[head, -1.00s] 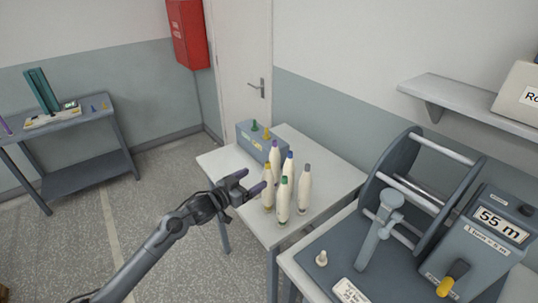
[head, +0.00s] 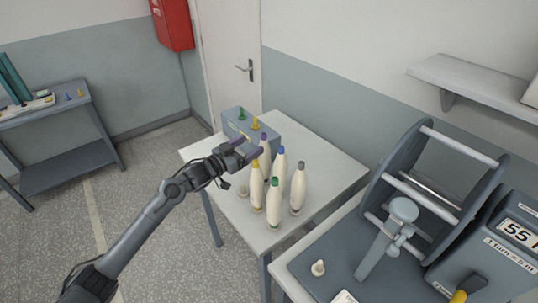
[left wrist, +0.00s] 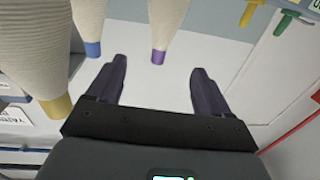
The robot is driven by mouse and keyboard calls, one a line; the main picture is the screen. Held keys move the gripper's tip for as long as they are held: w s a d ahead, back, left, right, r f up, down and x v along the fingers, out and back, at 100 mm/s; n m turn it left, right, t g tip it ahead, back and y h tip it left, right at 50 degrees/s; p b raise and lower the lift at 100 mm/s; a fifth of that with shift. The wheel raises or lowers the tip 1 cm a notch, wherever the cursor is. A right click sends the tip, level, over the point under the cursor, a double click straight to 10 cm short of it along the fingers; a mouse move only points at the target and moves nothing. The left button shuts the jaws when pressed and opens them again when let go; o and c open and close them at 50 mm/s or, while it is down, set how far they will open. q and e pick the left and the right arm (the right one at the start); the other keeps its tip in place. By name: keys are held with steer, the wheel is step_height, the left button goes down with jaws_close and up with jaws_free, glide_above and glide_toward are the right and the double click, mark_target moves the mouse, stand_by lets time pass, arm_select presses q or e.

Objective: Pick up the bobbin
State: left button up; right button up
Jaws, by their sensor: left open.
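Several cream, cone-shaped bobbins stand upright on a white table (head: 325,165): yellow-tipped (head: 257,188), green-tipped (head: 274,205), grey-tipped (head: 298,190), blue-tipped (head: 279,165) and purple-tipped (head: 265,148). My left gripper (head: 252,152) is open at tip height, left of the group, and partly covers the purple-tipped one. In the left wrist view my open, empty jaws (left wrist: 160,85) point toward the purple-tipped bobbin (left wrist: 172,22), which is ahead and apart from them. The blue-tipped (left wrist: 89,20) and yellow-tipped (left wrist: 38,55) bobbins stand left of the fingers. My right gripper is not visible.
A grey-blue box (head: 262,130) with green and yellow pegs stands behind the bobbins. A winding machine (head: 400,180) with a crank and counter is at the right. A shelf table (head: 70,115) stands far left. The table's right part is clear.

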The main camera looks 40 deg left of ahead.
mark_target(264, 154)
arm_select(q)
step_height(264, 154, down, 8)
steer(key=shift+w+d+b, duration=0.2)
steer(key=shift+w+b, duration=0.1)
steer(key=shift+w, duration=0.95)
steer(key=shift+w+d+b, duration=0.2)
steer(key=shift+w+b, duration=0.05)
steer(key=shift+w, duration=0.95)
steer(key=shift+w+d+b, duration=0.2)
steer(key=shift+w+b, duration=0.1)
steer(key=shift+w, duration=0.95)
steer(key=c, duration=1.1)
steer(key=shift+r, duration=0.15)
